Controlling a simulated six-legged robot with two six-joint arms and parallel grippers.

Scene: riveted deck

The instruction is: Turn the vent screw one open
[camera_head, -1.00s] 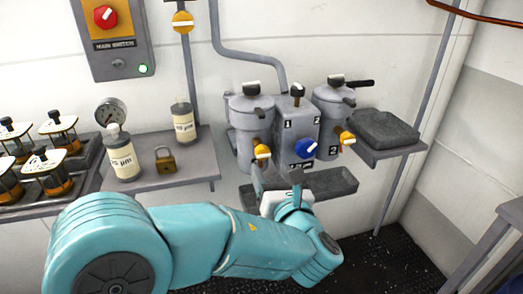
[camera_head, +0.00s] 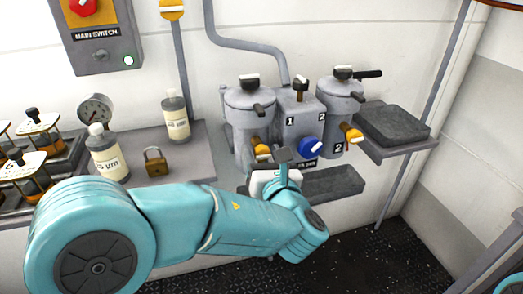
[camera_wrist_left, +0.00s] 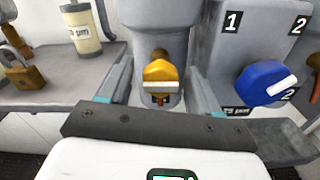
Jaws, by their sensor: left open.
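Filter housing one (camera_head: 250,110) is a grey canister left of a block marked 1 and 2. On its lid is a dark knob with a white bar (camera_head: 249,80). Low on its front is an orange tap (camera_head: 261,150), also in the left wrist view (camera_wrist_left: 160,72). No label shows which is vent screw one. My left gripper (camera_head: 272,158) is open in front of this housing. In the left wrist view its fingers (camera_wrist_left: 162,90) stand to either side of the orange tap, with no visible contact. My right gripper is not in view.
A blue selector knob (camera_head: 311,147) is right of the tap. Housing two (camera_head: 338,105) has its own orange tap (camera_head: 352,134). A grey tray (camera_head: 335,183) lies below. A shelf at left holds bottles and a padlock (camera_head: 155,162). A dark shelf pad (camera_head: 393,122) is at right.

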